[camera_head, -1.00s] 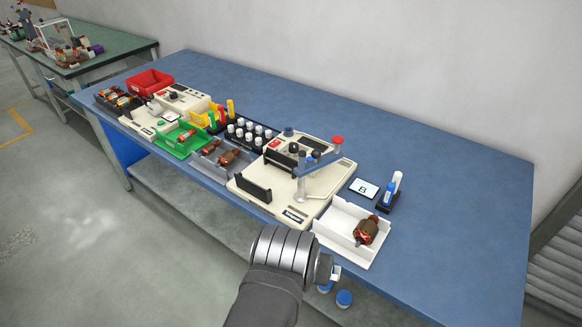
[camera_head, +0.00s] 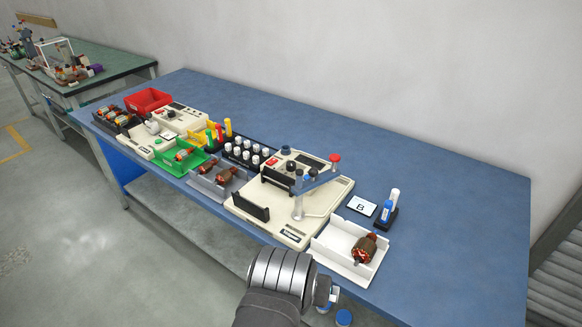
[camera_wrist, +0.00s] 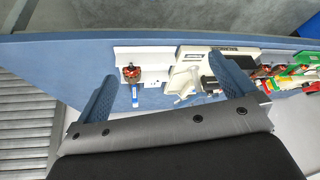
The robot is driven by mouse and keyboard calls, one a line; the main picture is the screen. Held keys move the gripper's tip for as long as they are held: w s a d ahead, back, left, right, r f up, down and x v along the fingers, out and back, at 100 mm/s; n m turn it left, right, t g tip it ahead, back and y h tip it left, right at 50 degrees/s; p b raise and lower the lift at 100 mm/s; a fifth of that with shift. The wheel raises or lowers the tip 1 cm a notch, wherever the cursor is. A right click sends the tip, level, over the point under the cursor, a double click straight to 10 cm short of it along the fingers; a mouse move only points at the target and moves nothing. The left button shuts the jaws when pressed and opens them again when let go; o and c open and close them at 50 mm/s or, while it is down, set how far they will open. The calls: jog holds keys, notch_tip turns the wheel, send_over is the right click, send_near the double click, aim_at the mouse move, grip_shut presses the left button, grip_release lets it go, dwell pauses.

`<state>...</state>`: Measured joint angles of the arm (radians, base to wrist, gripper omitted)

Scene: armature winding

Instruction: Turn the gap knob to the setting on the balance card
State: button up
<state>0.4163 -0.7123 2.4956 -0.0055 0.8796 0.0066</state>
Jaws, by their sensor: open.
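The cream machine (camera_head: 325,197) stands near the table's front edge, with a blue-grey swing arm, a red-topped post, a dark blue knob (camera_head: 286,149) and black knobs. I cannot tell which knob is the gap knob, or its setting. The white card (camera_head: 361,206) lies flat right of the machine and carries a letter that looks like B. My gripper (camera_wrist: 168,82) is open and empty in the wrist view, its two blue fingers spread wide. In the head view my wrist is in front of the table's front edge, clear of the machine. The machine also shows in the wrist view (camera_wrist: 190,72).
A white tray (camera_head: 329,256) holds a copper-wound armature (camera_head: 365,249) right of the machine. A black stand (camera_head: 386,218) with a blue and a white marker-like piece is behind it. White-capped bottles, a grey tray (camera_head: 209,190) and a green tray (camera_head: 162,161) lie left. The table's right side is clear.

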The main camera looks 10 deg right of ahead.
jog(key=shift+c, duration=0.2)
jog(key=shift+w+r, duration=0.1)
jog(key=c, duration=0.4)
jog(key=shift+w+d+r+n, duration=0.15)
jog(key=shift+w+d+r, duration=0.05)
jog(key=shift+w+r, duration=0.4)
jog(key=shift+w+d+r+n, duration=0.15)
jog(key=shift+w+d+r, duration=0.05)
jog(key=shift+w+r, duration=0.4)
jog(key=c, duration=0.6)
jog(key=shift+o, duration=0.2)
jog(key=w+d+r+n+y, duration=0.1)
jog(key=w+d+r+n, duration=0.15)
jog(key=w, duration=0.35)
jog(key=w+d+r+n, duration=0.1)
jog(key=w+r, duration=0.3)
jog(key=w, duration=0.3)
jog(key=w+d+r+n+y, duration=0.1)
jog(key=w+d+r, duration=0.1)
jog(key=w+r, duration=0.3)
jog(key=n+g+y, duration=0.1)
jog(key=n+y, duration=0.1)
jog(key=n, duration=0.5)
send_over(292, 164)
jog(key=s+d, duration=0.3)
jog(key=s, duration=0.3)
notch_tip(292, 164, down, 11)
jog(key=shift+m, duration=0.25)
jog(key=x, duration=1.6)
jog(key=shift+w+a+f, duration=0.2)
